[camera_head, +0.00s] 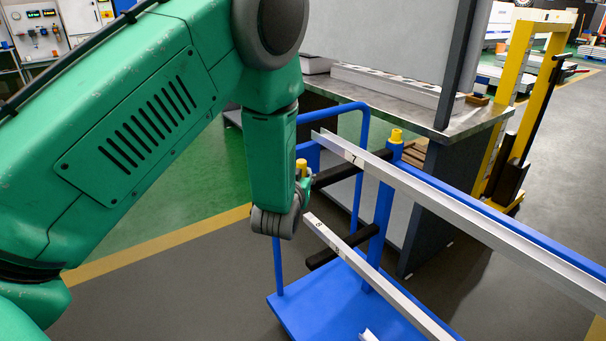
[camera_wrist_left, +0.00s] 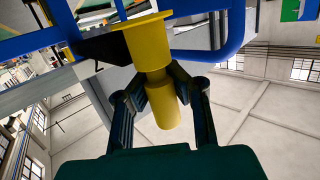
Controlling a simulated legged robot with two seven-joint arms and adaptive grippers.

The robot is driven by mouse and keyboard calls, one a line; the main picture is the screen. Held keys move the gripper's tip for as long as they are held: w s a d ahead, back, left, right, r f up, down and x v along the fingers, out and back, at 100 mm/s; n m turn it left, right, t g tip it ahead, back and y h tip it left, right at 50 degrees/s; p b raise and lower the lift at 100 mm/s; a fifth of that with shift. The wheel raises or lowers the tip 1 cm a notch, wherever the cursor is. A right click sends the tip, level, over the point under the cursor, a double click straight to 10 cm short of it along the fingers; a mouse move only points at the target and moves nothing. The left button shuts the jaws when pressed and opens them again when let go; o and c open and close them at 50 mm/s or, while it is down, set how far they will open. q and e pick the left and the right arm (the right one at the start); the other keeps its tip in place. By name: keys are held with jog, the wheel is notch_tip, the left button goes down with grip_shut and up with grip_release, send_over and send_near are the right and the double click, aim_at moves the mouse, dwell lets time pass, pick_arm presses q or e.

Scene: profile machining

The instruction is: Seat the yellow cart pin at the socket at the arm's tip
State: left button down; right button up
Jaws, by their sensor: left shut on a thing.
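My left gripper (camera_head: 303,184) is shut on the yellow cart pin (camera_head: 301,165), beside the left end of the cart's upper black arm (camera_head: 338,173). In the left wrist view the two fingers (camera_wrist_left: 158,84) close around the narrow neck of the pin (camera_wrist_left: 163,108), with its wide yellow flange beyond. The socket at the arm's tip is hidden, so I cannot tell whether the pin touches it. My right gripper is not in view.
The blue cart (camera_head: 322,307) carries a long metal profile marked 7 (camera_head: 420,186) on top and another profile (camera_head: 352,258) below. A second yellow pin (camera_head: 396,136) stands on the blue post (camera_head: 382,205). A metal-topped bench (camera_head: 425,110) stands behind.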

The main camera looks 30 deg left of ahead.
pick_arm(q)
jog(key=shift+f, duration=0.45)
jog(key=shift+s, duration=0.1)
jog(key=c, duration=1.6)
grip_release()
jog(key=shift+o, duration=0.2)
jog(key=shift+f, duration=0.1)
jog(key=v, duration=1.1)
jog(key=shift+s, duration=0.35)
